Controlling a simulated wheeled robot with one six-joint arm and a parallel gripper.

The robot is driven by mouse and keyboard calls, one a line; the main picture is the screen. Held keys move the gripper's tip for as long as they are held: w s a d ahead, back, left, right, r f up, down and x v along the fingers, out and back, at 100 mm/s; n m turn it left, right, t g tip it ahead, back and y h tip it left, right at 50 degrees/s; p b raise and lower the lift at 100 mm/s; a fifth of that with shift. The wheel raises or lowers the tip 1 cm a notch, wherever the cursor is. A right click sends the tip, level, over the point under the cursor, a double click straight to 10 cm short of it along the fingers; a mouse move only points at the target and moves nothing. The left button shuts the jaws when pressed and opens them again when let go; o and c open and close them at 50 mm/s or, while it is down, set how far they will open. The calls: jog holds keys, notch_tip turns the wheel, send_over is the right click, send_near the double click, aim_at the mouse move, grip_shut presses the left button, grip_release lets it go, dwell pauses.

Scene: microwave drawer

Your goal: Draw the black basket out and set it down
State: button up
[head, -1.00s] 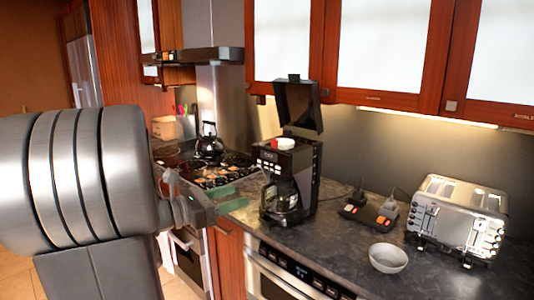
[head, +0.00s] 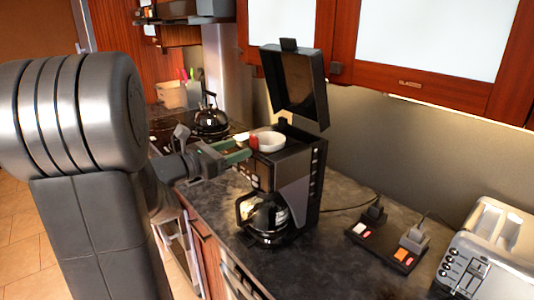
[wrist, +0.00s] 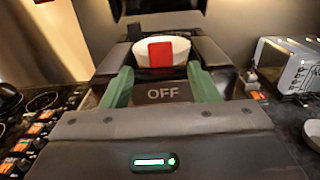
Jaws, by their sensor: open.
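A black coffee maker (head: 292,190) stands on the counter with its lid (head: 296,82) raised and its glass carafe (head: 264,218) below. A white, round basket (head: 269,140) with a red tab sits in its open top; I see no black basket. It also shows in the wrist view (wrist: 178,47), with the red tab (wrist: 160,54) facing me. My gripper (head: 240,150) is open, its green fingers pointing at the red tab. In the wrist view the fingertips (wrist: 159,69) lie to either side of the tab; whether they touch anything I cannot tell.
A silver toaster (head: 490,254) and a power strip (head: 386,244) with plugs and cords are on the counter to the right. A black kettle (head: 211,119) stands on the stove behind left. Cabinets (head: 420,50) hang above. Some counter in front of the power strip is clear.

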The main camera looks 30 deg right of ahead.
aim_at(252, 143)
jog(key=d+p, duration=0.1)
jog(key=d, duration=0.3)
jog(key=shift+w+d+r, duration=0.1)
jog(key=shift+w+d, duration=0.05)
grip_shut()
